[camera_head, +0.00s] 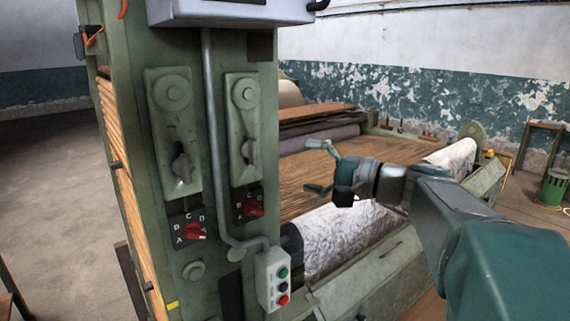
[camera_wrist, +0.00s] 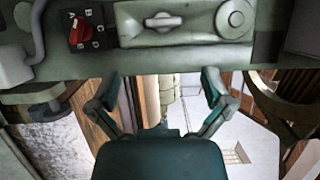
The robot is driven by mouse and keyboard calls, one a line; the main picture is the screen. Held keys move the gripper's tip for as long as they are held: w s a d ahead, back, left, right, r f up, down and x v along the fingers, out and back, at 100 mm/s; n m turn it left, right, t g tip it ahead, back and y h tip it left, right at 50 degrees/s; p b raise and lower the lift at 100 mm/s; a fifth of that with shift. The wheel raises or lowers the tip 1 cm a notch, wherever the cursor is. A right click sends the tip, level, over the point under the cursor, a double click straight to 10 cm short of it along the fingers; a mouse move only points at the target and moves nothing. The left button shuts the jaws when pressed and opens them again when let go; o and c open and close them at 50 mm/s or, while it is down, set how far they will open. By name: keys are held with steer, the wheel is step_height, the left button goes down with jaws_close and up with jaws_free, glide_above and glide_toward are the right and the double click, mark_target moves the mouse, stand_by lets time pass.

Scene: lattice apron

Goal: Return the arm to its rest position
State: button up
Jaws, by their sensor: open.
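A red selector knob (camera_head: 250,209) and a grey lever switch (camera_head: 249,150) sit on the post to the left of the gripper. The red knob also shows in the wrist view (camera_wrist: 77,32). The gripper looks apart from them.
A second red knob (camera_head: 193,231) and lever (camera_head: 182,167) are on the post's left column. A silvery roller (camera_head: 345,237) lies below my forearm. Open floor (camera_head: 45,165) is at left.

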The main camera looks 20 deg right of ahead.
stand_by(0.3)
steer(key=s+a+f+n+g+h, duration=0.4)
steer(key=s+a+f+g, duration=0.4)
steer(key=a+f, duration=0.4)
steer(key=s+d+f+n+h, duration=0.4)
steer(key=s+f+n+h, duration=0.2)
steer(key=s+f, duration=0.4)
steer(key=shift+s+d+f+h, duration=0.2)
steer(key=shift+s+h, duration=0.25)
steer(key=shift+h, duration=0.35)
